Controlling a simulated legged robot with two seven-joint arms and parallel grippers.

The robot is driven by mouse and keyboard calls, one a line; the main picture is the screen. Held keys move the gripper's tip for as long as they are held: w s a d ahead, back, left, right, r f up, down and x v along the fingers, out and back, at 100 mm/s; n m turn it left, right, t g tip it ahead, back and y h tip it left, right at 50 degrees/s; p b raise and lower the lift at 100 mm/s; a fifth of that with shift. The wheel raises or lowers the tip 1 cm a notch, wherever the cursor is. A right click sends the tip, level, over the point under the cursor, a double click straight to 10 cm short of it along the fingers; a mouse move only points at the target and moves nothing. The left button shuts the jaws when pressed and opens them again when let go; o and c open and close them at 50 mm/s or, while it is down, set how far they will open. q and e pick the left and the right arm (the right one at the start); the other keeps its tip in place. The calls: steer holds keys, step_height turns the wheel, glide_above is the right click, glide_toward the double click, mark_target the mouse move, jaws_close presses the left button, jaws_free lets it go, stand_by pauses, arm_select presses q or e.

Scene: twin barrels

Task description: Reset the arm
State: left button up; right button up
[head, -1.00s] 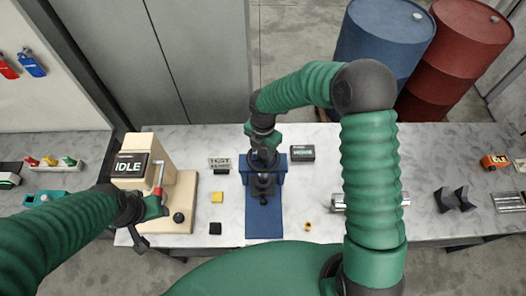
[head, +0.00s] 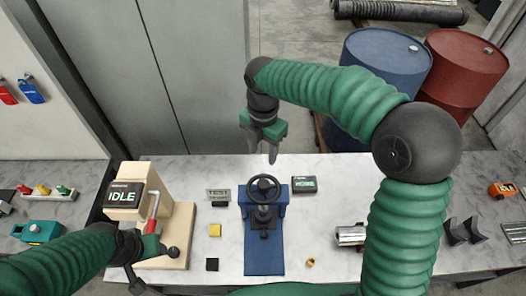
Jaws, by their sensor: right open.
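My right gripper (head: 262,154) hangs open and empty, fingers down, in the middle of the head view. It is above the back of the table, apart from the black handwheel (head: 263,181) on the blue stand (head: 264,256). My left gripper (head: 148,258) is at the lower left, beside the red lever (head: 153,206) of the beige machine (head: 181,222). Its fingers are partly hidden, so I cannot tell whether it holds the lever. The machine's screen (head: 123,197) reads IDLE.
A TEST sign (head: 218,194), a yellow block (head: 215,230) and a black block (head: 212,264) stand left of the blue stand. A dark box (head: 304,185) and a yellow ring (head: 311,262) are right of it. Blue (head: 383,58) and red (head: 462,75) barrels stand behind the table.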

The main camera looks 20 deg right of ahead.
steer(key=shift+r, duration=0.25)
steer(key=s+d+f+m+t+b, duration=0.1)
steer(key=s+f+m+b, duration=0.4)
steer(key=f+m, duration=0.3)
steer(key=s+d+f+m+b, duration=0.2)
steer(key=s+f+m+b, duration=0.3)
steer(key=f+m, duration=0.4)
steer(key=s+d+f+m+t+b, duration=0.1)
steer(key=s+d+f+m+b, duration=0.1)
steer(key=s+f+m+b, duration=0.3)
step_height(320, 180, down, 4)
steer(key=m, duration=0.3)
steer(key=shift+s+d+t, duration=0.15)
steer(key=shift+d+t, duration=0.1)
steer(key=shift+t, duration=0.05)
